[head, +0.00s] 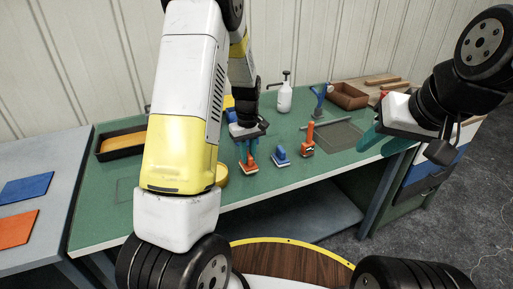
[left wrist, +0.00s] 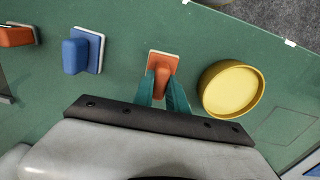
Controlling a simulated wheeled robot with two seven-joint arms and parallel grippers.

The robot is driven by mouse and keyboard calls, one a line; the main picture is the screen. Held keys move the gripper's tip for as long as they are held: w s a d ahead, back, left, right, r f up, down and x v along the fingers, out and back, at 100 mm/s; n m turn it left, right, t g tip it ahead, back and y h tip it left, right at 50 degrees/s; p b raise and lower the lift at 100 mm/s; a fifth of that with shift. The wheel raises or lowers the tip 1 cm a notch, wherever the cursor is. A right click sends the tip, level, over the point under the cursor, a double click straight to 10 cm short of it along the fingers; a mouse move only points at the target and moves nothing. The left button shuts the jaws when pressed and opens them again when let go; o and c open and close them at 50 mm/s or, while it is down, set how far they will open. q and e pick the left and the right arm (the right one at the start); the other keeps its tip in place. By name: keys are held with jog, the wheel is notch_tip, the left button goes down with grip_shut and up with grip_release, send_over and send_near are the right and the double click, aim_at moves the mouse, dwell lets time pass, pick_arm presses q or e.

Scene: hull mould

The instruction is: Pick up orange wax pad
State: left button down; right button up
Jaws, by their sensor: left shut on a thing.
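The orange wax pad (head: 250,168) has an orange handle on a flat base with a pale edge. It is on the green bench top, and it also shows in the left wrist view (left wrist: 164,61). My left gripper (head: 247,157) points down over it, with its teal fingers (left wrist: 163,88) shut on the pad's handle. I cannot tell whether the base is lifted off the bench. My right gripper (head: 368,141) is over the right side of the bench, away from the pad; its finger gap is not clear.
A blue pad (head: 281,157) and an orange tool (head: 307,141) stand right of the wax pad. A yellow round tin (left wrist: 232,90) is close on its other side. A white bottle (head: 284,98), brown box (head: 348,96) and black tray (head: 120,143) stand farther back.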

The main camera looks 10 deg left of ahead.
pick_arm(q)
notch_tip(320, 180, up, 2)
jog(key=shift+r, duration=0.2)
jog(key=s+r, duration=0.1)
jog(key=s, duration=1.5)
jog(key=shift+d+r, duration=0.25)
jog(key=shift+d, duration=0.2)
jog(key=c, duration=1.9)
grip_release()
jog(key=shift+c, duration=0.2)
grip_shut()
